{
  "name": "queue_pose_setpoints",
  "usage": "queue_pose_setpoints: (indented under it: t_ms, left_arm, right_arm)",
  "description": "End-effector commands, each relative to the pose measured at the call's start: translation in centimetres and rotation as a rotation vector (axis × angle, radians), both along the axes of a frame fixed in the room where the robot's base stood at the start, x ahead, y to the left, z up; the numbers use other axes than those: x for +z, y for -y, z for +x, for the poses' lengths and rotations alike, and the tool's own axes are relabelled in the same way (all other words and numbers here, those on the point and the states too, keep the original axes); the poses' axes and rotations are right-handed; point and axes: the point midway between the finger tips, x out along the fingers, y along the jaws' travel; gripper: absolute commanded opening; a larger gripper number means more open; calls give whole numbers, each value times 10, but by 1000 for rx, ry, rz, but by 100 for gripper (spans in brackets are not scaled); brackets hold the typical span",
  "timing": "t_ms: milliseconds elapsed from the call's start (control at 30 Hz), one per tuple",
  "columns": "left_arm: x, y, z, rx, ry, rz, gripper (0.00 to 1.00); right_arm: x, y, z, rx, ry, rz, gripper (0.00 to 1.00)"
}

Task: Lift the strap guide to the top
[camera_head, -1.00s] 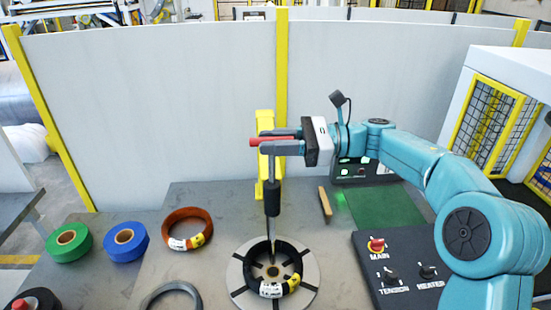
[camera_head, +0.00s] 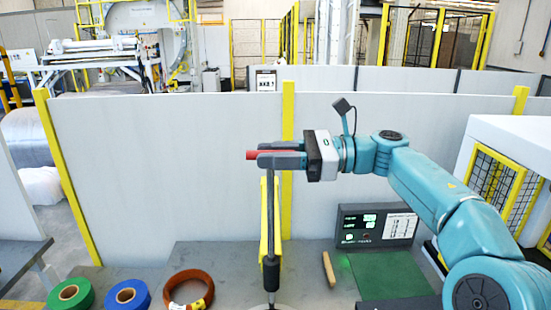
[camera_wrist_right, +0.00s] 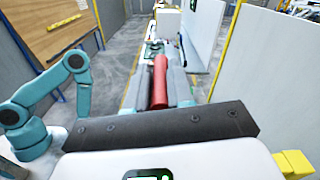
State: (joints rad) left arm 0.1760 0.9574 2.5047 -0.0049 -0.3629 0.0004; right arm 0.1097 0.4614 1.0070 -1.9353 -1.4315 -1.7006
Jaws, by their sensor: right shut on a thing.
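My right gripper (camera_head: 268,158) is shut on the red handle (camera_head: 251,155) of the strap guide, high in front of the grey panel. The red handle (camera_wrist_right: 160,80) also lies between the fingers in the right wrist view. A thin grey rod (camera_head: 270,215) runs down from the gripper to a dark sleeve (camera_head: 271,274) low in the head view. The rod stands upright. The black coil is out of the head view, below its bottom edge. My left gripper is not in view.
A green roll (camera_head: 70,294), a blue roll (camera_head: 127,296) and an orange-brown ring (camera_head: 189,289) lie on the table at left. A yellow post (camera_head: 265,230) stands behind the rod. A control box (camera_head: 376,226) and a wooden bar (camera_head: 328,269) are at right.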

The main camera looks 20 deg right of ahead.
Motion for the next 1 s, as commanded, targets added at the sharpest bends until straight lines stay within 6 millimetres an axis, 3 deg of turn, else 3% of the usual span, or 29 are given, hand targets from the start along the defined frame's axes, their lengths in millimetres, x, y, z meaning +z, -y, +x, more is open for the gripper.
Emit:
queue_pose_setpoints:
  t_ms: [33,300,333,400,767,867,1000]
  left_arm:
    - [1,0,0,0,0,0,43]
    - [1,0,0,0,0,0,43]
    - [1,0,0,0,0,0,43]
    - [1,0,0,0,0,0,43]
    - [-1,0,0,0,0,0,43]
    - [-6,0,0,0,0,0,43]
    - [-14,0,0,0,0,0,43]
  right_arm:
    - [8,1,0,-8,15,9,0]
    - [10,2,-1,-9,19,11,0]
    - [10,3,-1,-9,19,11,24]
    - [10,3,-1,-8,19,10,44]
    - [5,8,-2,-5,11,8,44]
    - [3,22,-5,-7,12,6,44]
    - [2,55,-14,-11,12,5,44]
